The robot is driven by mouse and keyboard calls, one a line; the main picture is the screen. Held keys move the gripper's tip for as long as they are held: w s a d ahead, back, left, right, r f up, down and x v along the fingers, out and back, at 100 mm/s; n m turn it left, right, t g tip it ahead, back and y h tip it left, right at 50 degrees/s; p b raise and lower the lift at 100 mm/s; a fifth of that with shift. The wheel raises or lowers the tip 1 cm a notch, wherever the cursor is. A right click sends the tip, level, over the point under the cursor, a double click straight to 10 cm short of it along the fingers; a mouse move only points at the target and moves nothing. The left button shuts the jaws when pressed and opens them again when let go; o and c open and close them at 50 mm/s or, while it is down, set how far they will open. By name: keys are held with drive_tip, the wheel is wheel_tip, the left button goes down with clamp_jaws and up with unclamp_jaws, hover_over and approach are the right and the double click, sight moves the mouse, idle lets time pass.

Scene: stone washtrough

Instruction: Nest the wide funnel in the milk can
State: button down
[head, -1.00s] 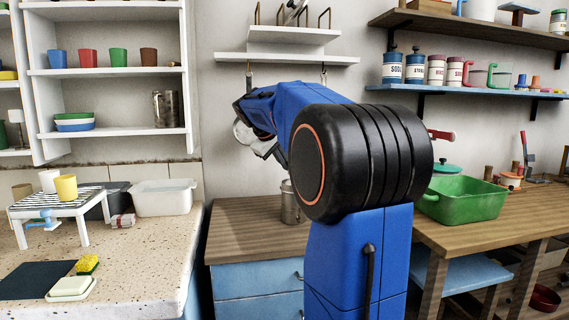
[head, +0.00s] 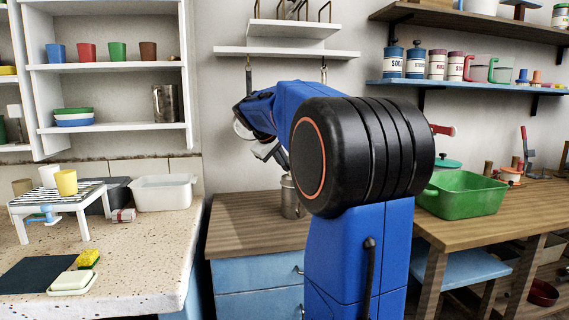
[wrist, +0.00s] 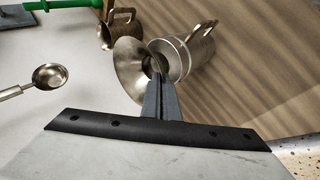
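The wide funnel (wrist: 129,68) is a metal cone in the wrist view, its mouth turned towards the left of the picture. My gripper (wrist: 155,75) has its fingers close together on the funnel's near side, shut on it. The milk can (wrist: 186,58) is a grey metal can with a loop handle, right behind the funnel; whether they touch I cannot tell. In the head view the milk can (head: 291,202) stands on the wooden cabinet top, just below my gripper. There my arm hides most of the gripper, and the funnel cannot be made out clearly.
The speckled counter (head: 140,240) is left of the cabinet top (head: 235,215). A green basin (head: 465,194) stands on the right-hand table.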

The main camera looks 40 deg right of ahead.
drive_tip(key=shift+f, duration=1.5)
idle(0.6)
drive_tip(key=c, duration=2)
unclamp_jaws()
drive_tip(key=shift+o, duration=0.3)
drive_tip(key=o, duration=0.4)
drive_tip(key=shift+c, duration=0.2)
drive_tip(key=shift+r, duration=3.55)
drive_tip(key=shift+a, duration=0.1)
